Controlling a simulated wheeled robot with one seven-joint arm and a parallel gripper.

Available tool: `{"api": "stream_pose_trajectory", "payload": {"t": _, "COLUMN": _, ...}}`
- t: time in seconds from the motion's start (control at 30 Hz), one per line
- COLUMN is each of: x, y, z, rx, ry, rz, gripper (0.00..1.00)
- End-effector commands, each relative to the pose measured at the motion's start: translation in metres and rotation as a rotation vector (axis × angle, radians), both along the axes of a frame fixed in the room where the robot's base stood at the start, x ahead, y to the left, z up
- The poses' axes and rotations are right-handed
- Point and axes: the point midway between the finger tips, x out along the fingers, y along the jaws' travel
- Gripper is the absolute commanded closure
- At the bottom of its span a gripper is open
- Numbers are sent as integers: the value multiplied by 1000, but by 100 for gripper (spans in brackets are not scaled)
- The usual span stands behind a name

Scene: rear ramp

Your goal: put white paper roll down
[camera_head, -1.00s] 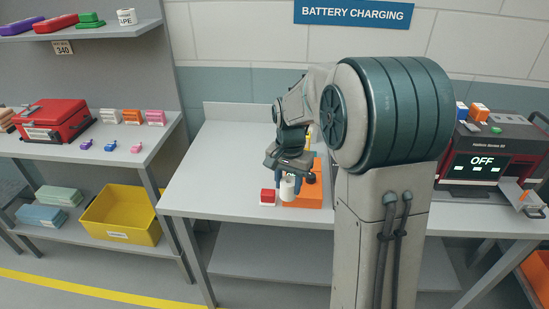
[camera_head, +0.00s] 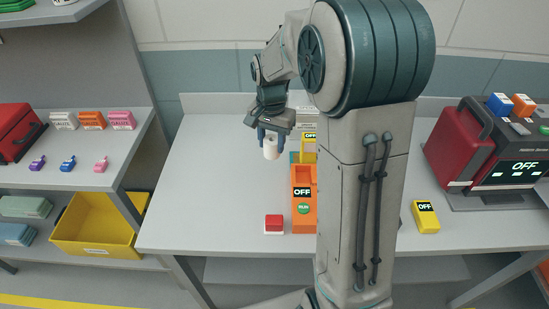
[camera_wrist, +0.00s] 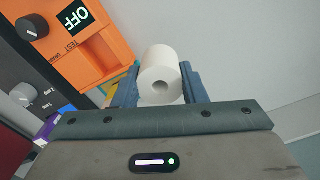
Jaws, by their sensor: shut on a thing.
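The white paper roll (camera_head: 271,150) is between the fingers of my gripper (camera_head: 271,142), toward the back of the grey table (camera_head: 205,190). In the wrist view the roll (camera_wrist: 160,75) has its hollow end facing the camera, with a blue finger on each side. My gripper (camera_wrist: 161,88) is shut on it. The roll appears above the tabletop, left of the orange device; its exact height is hard to tell.
An orange device (camera_head: 302,215) marked OFF and a red-and-white block (camera_head: 274,224) stand on the table. A yellow device (camera_head: 426,216) and a red charging unit (camera_head: 490,150) are at the right. The table's left part is clear.

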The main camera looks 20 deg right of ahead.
Motion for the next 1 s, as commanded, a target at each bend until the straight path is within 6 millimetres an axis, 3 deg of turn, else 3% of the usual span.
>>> {"api": "stream_pose_trajectory", "payload": {"t": 0.13, "x": -1, "y": 2, "z": -30, "rx": 1, "ry": 6, "rz": 4, "gripper": 84}}
{"api": "stream_pose_trajectory", "payload": {"t": 0.53, "x": -1, "y": 0, "z": -79, "rx": 1, "ry": 4, "rz": 1, "gripper": 84}}
{"api": "stream_pose_trajectory", "payload": {"t": 0.97, "x": -1, "y": 0, "z": -89, "rx": 1, "ry": 1, "rz": -1, "gripper": 84}}
{"api": "stream_pose_trajectory", "payload": {"t": 1.0, "x": -1, "y": 0, "z": -89, "rx": 1, "ry": 1, "rz": -1, "gripper": 59}}
